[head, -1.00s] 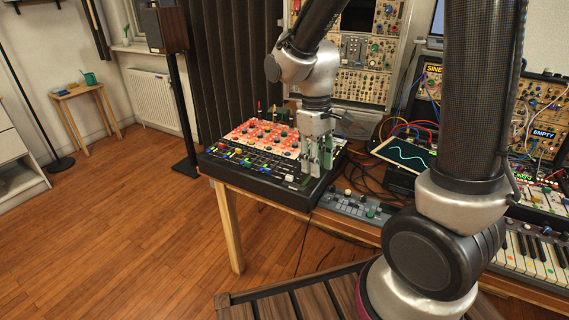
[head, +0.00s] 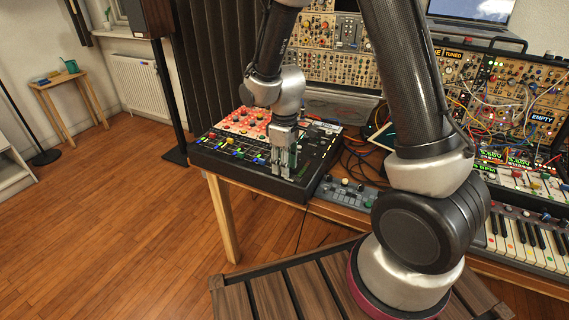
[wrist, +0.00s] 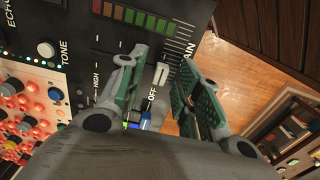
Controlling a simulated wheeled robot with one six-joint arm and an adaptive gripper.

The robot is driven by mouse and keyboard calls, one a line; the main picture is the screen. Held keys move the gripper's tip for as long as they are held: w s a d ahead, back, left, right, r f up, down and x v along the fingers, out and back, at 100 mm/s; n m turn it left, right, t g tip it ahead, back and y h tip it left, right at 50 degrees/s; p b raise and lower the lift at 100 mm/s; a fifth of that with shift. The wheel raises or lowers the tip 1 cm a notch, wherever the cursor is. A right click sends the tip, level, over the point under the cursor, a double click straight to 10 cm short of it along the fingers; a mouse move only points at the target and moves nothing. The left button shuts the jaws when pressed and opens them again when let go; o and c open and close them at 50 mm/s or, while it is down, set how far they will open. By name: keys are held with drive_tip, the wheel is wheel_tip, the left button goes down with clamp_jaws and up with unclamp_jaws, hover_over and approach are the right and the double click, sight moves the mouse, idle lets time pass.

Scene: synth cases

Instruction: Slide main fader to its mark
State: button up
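The black mixer (head: 316,165) lies on the wooden table, with its front right part below my gripper (head: 283,168). In the wrist view my gripper (wrist: 163,70) is open, with a green-padded finger on each side of a pale fader cap (wrist: 160,74). A gap shows between the cap and the right finger; contact on the left cannot be told. Part of a printed label ending in "IN" stands past the cap, beside a green and red level meter (wrist: 150,22). "OFF" is printed near the cap. In the head view the fingers hide the cap. I cannot make out the mark.
A blue cap (wrist: 146,120) sits close below the fingers. Red-lit knobs (wrist: 20,125) and a grey knob (wrist: 46,49) lie to the left. A small grey controller (head: 349,193) and cables are right of the mixer. Floor is open beyond the table's edge.

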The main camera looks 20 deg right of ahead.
drive_tip(key=shift+c, duration=0.2)
clamp_jaws()
drive_tip(key=shift+w+d, duration=0.9)
drive_tip(key=shift+o, duration=0.2)
unclamp_jaws()
wheel_tip(320, 180, up, 12)
